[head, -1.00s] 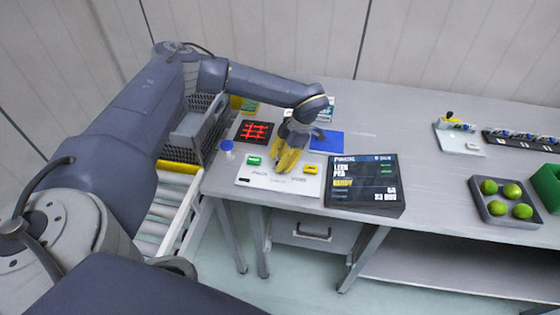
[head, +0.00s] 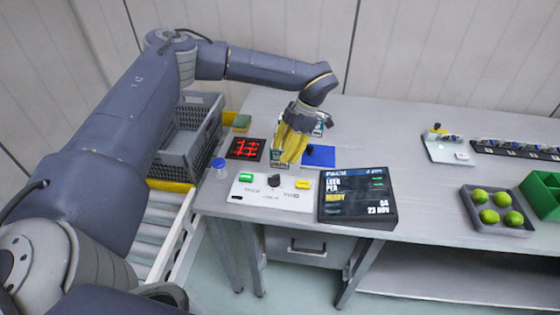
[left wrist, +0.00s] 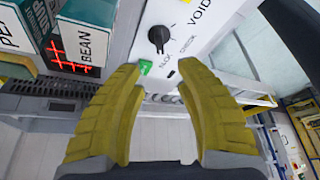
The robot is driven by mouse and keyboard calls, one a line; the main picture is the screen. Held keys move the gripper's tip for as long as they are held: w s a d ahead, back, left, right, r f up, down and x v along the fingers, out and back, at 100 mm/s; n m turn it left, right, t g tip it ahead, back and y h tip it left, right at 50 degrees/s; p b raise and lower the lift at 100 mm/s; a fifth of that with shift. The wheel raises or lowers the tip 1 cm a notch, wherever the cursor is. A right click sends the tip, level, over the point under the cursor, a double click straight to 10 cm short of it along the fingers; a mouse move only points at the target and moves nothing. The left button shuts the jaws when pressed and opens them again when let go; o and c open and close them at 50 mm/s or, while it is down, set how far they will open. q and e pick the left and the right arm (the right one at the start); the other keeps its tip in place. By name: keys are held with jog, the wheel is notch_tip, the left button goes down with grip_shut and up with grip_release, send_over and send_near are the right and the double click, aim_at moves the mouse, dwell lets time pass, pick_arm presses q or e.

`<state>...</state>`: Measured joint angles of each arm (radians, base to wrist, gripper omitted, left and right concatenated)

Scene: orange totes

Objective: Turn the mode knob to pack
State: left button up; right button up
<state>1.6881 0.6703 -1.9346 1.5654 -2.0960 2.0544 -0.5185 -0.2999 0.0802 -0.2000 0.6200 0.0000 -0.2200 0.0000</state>
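The black mode knob (head: 274,182) sits mid-way along the white control panel (head: 240,194), between a green button (head: 245,179) and a yellow button (head: 303,184). The knob also shows in the left wrist view (left wrist: 159,38), beyond the fingers, with a small light mark; I cannot tell for sure which label it points at. The panel print is small, though "VOID" reads in the left wrist view. My left gripper (head: 286,158) has yellow fingers and hangs behind and above the knob, apart from it. In the left wrist view its fingers (left wrist: 160,70) are open and empty.
A tilted screen (head: 357,195) stands right of the panel. A red-lit display (head: 245,149), a blue-capped jar (head: 220,168) and a blue pad (head: 319,156) are close by. A grey crate (head: 190,140) is left. A tray of limes (head: 515,228) is far right.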

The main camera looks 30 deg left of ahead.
pick_arm(q)
jog(key=shift+w+d+r, duration=0.1)
jog(key=shift+w+r, duration=0.05)
jog(key=shift+r, duration=0.45)
